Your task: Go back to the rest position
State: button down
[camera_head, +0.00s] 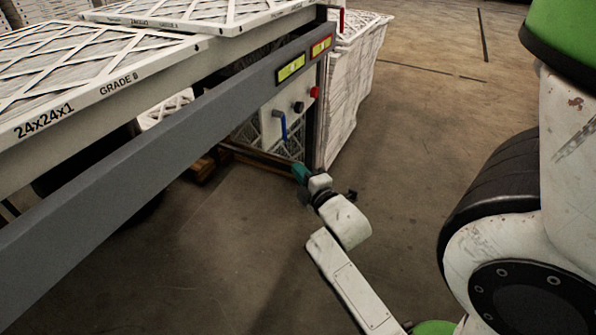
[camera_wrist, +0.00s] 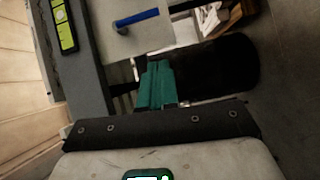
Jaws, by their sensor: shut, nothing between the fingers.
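My gripper (camera_head: 301,173) is at the end of my white arm, low beside the end of the grey conveyor frame, in front of the control panel. In the wrist view its teal fingers (camera_wrist: 156,85) are together with nothing between them. The control panel (camera_head: 272,128) is white with a blue handle (camera_head: 283,125), a black knob (camera_head: 298,107) and a red button (camera_head: 314,92). In the wrist view the blue handle (camera_wrist: 137,18) lies just beyond the fingertips. I cannot tell the exact gap between fingers and panel.
The grey conveyor rail (camera_head: 150,150) runs across the left, with boxed filters (camera_head: 90,65) on top. A tall wrapped stack of filters (camera_head: 352,90) stands behind the panel. A wooden pallet (camera_head: 203,168) lies beneath the conveyor. The floor (camera_head: 450,90) to the right is open.

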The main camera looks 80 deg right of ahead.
dwell(0.3)
jog(key=w+a+f+m+g+y, duration=0.4)
jog(key=a+f+y, duration=0.3)
jog(key=a+f, duration=0.45)
jog(key=s+a+f+m+g+y, duration=0.1)
jog(key=s+a+m+g+y, duration=0.2)
jog(key=a, duration=0.7)
jog(key=s+a+f+m+g+y, duration=0.1)
jog(key=s+a+f+g+y, duration=0.15)
jog(key=s+a, duration=0.45)
notch_tip(320, 180, up, 22)
jog(key=w+a+g+p, duration=0.1)
jog(key=a+p, duration=0.1)
jog(key=p, duration=1.9)
jog(key=shift+w+a, duration=0.15)
jog(key=shift+w, duration=0.1)
